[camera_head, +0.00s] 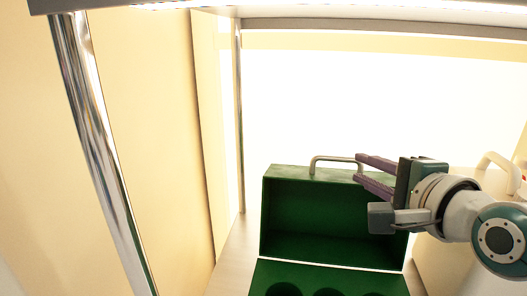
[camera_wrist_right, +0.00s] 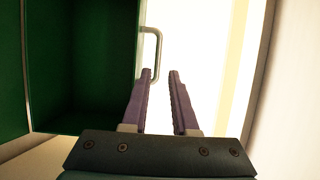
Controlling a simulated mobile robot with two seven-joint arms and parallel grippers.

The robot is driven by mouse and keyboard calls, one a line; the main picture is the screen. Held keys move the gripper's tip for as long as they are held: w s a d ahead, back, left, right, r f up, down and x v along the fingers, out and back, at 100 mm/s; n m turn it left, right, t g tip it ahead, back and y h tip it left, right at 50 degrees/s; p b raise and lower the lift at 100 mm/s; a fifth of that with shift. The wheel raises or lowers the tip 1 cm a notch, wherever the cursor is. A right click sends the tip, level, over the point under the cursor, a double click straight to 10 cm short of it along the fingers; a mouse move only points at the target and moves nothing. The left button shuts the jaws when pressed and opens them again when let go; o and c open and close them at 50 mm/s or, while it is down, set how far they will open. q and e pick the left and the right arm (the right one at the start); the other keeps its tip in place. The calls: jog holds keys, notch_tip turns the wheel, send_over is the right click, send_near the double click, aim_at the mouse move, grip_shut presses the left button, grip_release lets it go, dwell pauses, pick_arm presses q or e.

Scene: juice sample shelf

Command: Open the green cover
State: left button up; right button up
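The green cover (camera_head: 325,218) of a green case stands raised at the back, its hollow inner side facing me. It also shows at the left of the right wrist view (camera_wrist_right: 85,60). The green base (camera_head: 330,275) lies in front of it with round holes, cut off by the lower picture edge. A metal handle (camera_head: 335,158) sits on the cover's top edge and shows in the wrist view (camera_wrist_right: 158,50). My right gripper (camera_head: 360,167) has its purple fingers apart, with nothing seen between them, beside the handle's right end. Contact with the handle is unclear. My left gripper is out of view.
A chrome post (camera_head: 100,150) and a cream side wall (camera_head: 165,140) stand at the left. A shelf edge (camera_head: 380,24) runs overhead. A pale case with a handle (camera_head: 497,165) is partly hidden behind my right arm.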

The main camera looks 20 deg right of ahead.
aim_at(339, 160)
jog(key=b+x, duration=0.3)
jog(key=x, duration=0.6)
jog(key=shift+w+d+f+b, duration=0.1)
jog(key=shift+w+f+b, duration=0.15)
jog(key=shift+w+b, duration=0.05)
jog(key=shift+c, duration=0.4)
grip_shut()
dwell(0.7)
